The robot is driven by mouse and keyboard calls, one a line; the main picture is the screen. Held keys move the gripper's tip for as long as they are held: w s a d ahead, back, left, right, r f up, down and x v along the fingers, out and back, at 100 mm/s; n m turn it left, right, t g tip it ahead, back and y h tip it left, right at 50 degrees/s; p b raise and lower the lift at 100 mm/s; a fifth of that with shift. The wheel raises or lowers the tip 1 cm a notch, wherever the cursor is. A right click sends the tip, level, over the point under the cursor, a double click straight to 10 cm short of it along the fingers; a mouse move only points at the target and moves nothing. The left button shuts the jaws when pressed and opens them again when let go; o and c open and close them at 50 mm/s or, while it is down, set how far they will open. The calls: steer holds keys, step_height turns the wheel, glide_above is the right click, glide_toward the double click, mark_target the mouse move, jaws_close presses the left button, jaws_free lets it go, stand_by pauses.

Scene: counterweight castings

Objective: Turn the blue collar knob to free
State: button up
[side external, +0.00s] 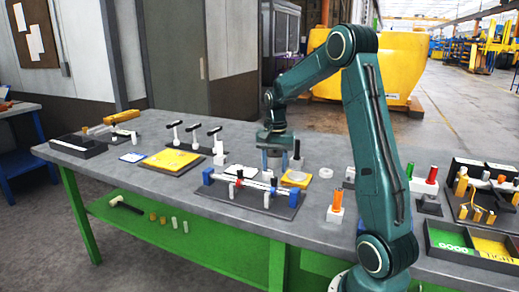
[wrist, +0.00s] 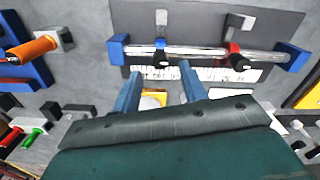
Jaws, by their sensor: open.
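A clear rod (wrist: 195,53) runs between two blue end blocks, with a blue collar (wrist: 160,44) and a red collar (wrist: 234,47) on it. The blue collar has a black knob (wrist: 163,60); its setting cannot be read. In the side external view the red collar (side external: 239,174) is left of the blue collar (side external: 273,187). My gripper (wrist: 160,68) is open and empty, its two blue fingers apart. In the wrist view the blue collar's knob appears between and just beyond the fingertips. In the side external view my gripper (side external: 276,165) hangs behind the rod; I see no contact.
The rod's dark base plate (side external: 240,200) lies on the grey bench. A yellow plate (side external: 296,179) and a clear ring (side external: 325,172) stand near my gripper. An orange-topped block (side external: 336,208) is to the right. T-handled posts (side external: 195,135) and a yellow board (side external: 171,160) are at left.

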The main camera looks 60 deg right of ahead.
mark_target(274, 177)
steer(key=shift+f, duration=1.8)
jaws_close()
